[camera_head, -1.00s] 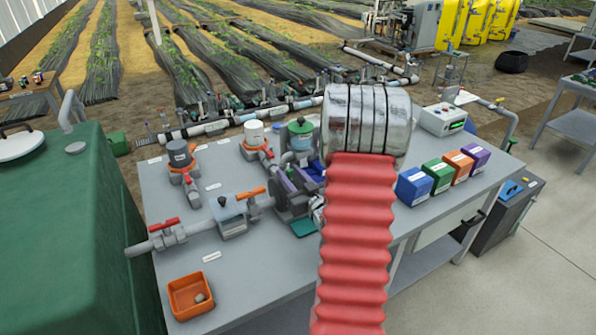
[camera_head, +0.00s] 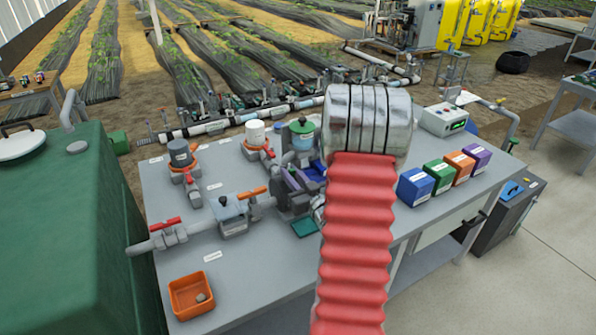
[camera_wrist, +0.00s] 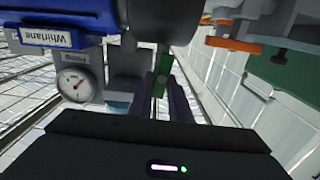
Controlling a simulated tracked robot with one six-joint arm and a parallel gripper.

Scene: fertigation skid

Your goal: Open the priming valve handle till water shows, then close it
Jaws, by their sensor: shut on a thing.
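My gripper (camera_wrist: 163,90) shows in the wrist view as two dark fingers, shut on a narrow green piece that looks like the priming valve handle (camera_wrist: 162,77). The fingers stand close on either side of it. The pump carries a blue body labelled Whirlane (camera_wrist: 60,38). A round gauge (camera_wrist: 74,84) with a red needle sits left of the fingers. In the head view my red-sleeved arm covers much of the pump area, and I cannot make out the handle there. I see no water in either view.
The grey bench (camera_head: 260,270) holds an orange tray (camera_head: 190,296), a red-handled valve (camera_head: 165,222), an orange-handled valve (camera_head: 252,192) and several coloured boxes (camera_head: 415,187). A green tank (camera_head: 60,230) stands at left. An orange handle (camera_wrist: 235,46) is right of my fingers.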

